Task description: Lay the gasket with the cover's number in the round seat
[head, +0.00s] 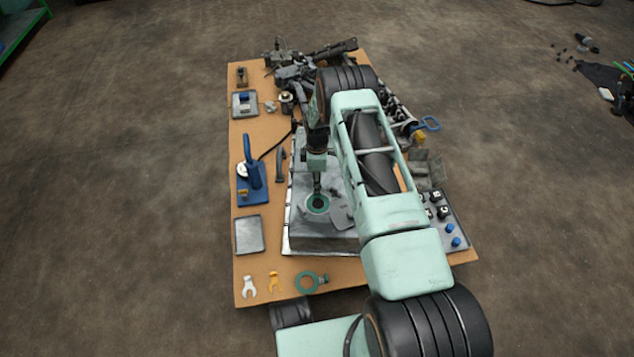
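A green ring (308,209) with a dark centre shows on top of the large grey metal block (325,242) in the middle of the table. I cannot tell whether it lies in the round seat or is held just above it. My gripper (317,190) points down at this ring, with its fingertips at or close over the ring's far side. The fingers are too small to tell open from shut. A second green ring (298,283) with a small tab lies flat near the table's front edge. No numbers on rings or cover are readable. My arm hides part of the block's right side.
Dark machine parts (290,70) crowd the far end.

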